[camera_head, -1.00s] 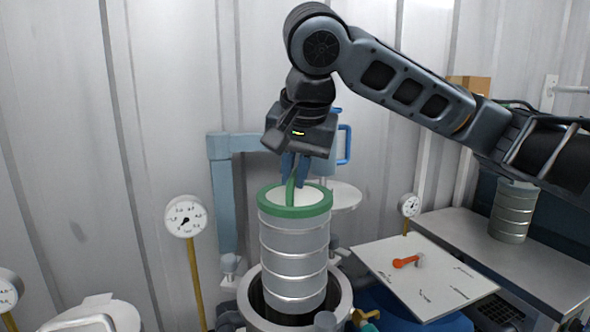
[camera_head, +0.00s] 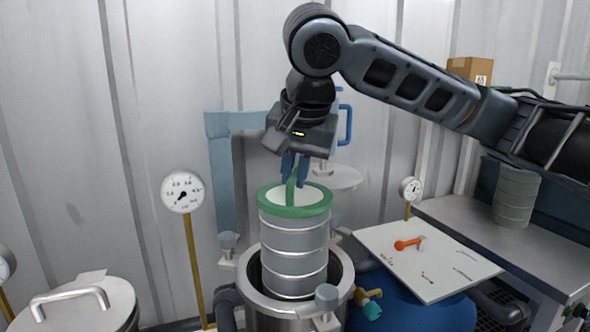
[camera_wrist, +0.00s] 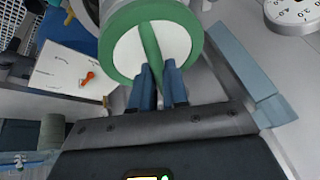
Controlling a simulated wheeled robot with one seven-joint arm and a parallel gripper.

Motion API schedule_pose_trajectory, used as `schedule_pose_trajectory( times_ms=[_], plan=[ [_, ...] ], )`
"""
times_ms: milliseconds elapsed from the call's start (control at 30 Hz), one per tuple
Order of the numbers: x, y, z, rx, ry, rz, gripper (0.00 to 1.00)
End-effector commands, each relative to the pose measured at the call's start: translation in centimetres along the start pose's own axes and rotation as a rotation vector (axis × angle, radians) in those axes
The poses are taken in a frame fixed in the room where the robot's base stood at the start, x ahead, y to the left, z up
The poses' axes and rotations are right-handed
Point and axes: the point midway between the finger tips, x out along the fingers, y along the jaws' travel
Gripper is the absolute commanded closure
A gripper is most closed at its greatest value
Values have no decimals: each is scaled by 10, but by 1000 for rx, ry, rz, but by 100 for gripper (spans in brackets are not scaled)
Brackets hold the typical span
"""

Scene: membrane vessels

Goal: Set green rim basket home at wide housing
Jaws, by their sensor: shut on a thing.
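The green rim basket (camera_head: 294,245) is a grey ribbed cylinder with a green rim and a green bar across its white top. My gripper (camera_head: 294,172) is shut on that bar, and the basket hangs upright below it. In the wrist view my gripper (camera_wrist: 158,82) pinches the bar of the basket (camera_wrist: 118,35). The wide housing (camera_head: 342,290) is an open steel vessel below. The basket's lower part is inside its mouth, while the green rim stands well above it. The basket's bottom is hidden in the housing.
A gauge (camera_head: 182,192) on a yellow post stands left of the housing, beside a closed lid (camera_head: 75,310). A white board (camera_head: 440,275) with an orange tool (camera_head: 408,243) lies to the right. Another ribbed cylinder (camera_head: 515,197) stands on the bench. Clamp knobs ring the housing.

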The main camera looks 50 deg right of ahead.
Motion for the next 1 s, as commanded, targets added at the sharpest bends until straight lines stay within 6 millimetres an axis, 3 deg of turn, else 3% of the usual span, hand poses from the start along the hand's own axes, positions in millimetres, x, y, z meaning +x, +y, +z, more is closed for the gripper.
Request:
schedule_pose_trajectory(
  times_ms=[1000],
  plan=[
    [49,11,20,1,1,0,100]
  ],
)
